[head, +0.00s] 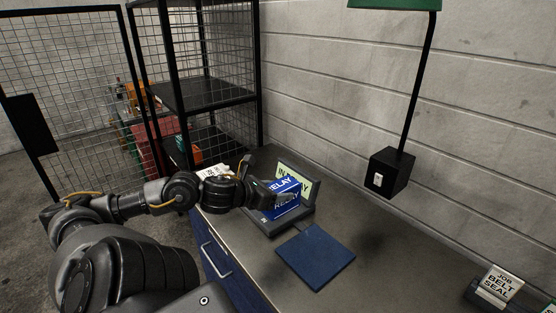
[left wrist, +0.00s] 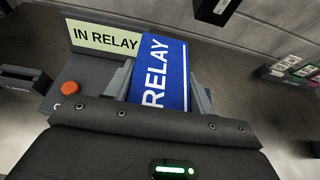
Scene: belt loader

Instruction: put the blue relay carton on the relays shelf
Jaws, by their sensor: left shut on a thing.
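The blue relay carton (head: 287,205) stands at a grey holder with a pale green sign (head: 306,181) on the bench. My left gripper (head: 272,202) is shut on the carton. In the left wrist view the carton (left wrist: 161,75) shows its white RELAY lettering between the grey fingers (left wrist: 160,90), and the sign (left wrist: 105,38) behind it reads IN RELAY. Whether the carton still touches the holder, I cannot tell. My right gripper is not in view. No shelf labelled relays can be read; black shelving (head: 203,95) stands at the back left.
A blue square mat (head: 316,257) lies on the bench in front of the holder. A lamp with a black base (head: 390,172) is near the wall. A mesh partition (head: 70,75) is at the left.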

